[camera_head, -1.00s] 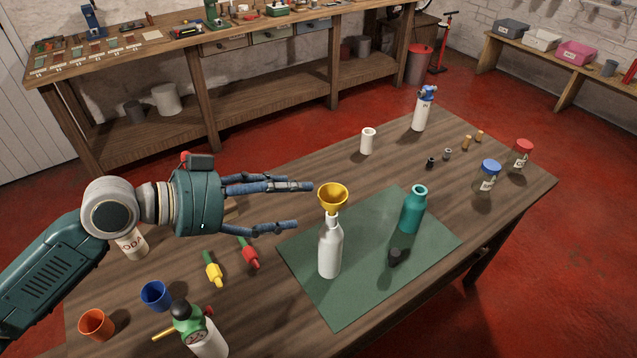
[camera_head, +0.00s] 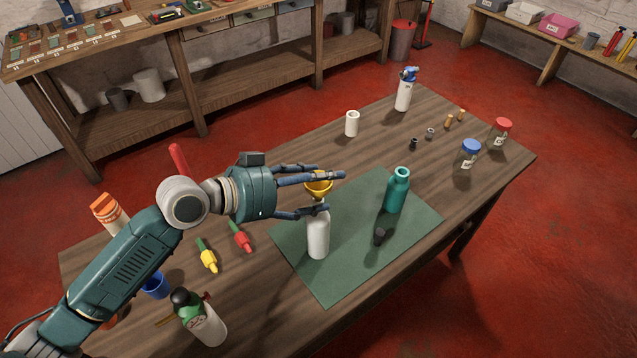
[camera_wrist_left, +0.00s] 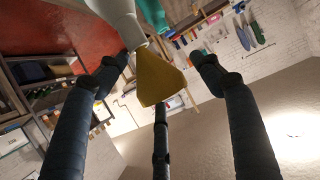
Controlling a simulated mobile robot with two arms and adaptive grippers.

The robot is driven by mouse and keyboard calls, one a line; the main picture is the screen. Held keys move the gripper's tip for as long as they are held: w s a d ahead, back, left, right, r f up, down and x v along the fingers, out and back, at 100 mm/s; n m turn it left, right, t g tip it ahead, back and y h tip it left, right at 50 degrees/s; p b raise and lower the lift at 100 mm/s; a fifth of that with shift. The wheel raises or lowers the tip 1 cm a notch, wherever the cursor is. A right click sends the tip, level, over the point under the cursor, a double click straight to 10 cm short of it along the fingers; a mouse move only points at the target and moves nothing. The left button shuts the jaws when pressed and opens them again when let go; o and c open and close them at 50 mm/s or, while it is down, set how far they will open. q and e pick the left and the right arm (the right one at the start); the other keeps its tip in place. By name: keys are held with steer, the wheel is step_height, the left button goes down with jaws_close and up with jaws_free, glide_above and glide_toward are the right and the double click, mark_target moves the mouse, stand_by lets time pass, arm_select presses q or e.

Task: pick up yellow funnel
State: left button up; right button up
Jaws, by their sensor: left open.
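The yellow funnel (camera_head: 319,187) sits in the neck of a white bottle (camera_head: 318,238) on the green mat (camera_head: 345,283). My left gripper (camera_head: 327,192) is open, with its fingers on either side of the funnel in the head view. In the left wrist view the funnel (camera_wrist_left: 160,80) lies between the spread fingers, and the white bottle (camera_wrist_left: 120,18) is at the top. The fingers partly hide the funnel and the bottle's neck in the head view. I cannot tell whether any finger touches the funnel. My right gripper is not in view.
A white cup (camera_head: 352,123), a spray canister (camera_head: 405,90) and lidded jars (camera_head: 468,155) stand farther back. Yellow (camera_head: 208,258) and red (camera_head: 241,238) droppers lie to the left.

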arm_select(q)
steer(key=c, duration=1.1)
steer(key=shift+a, duration=0.1)
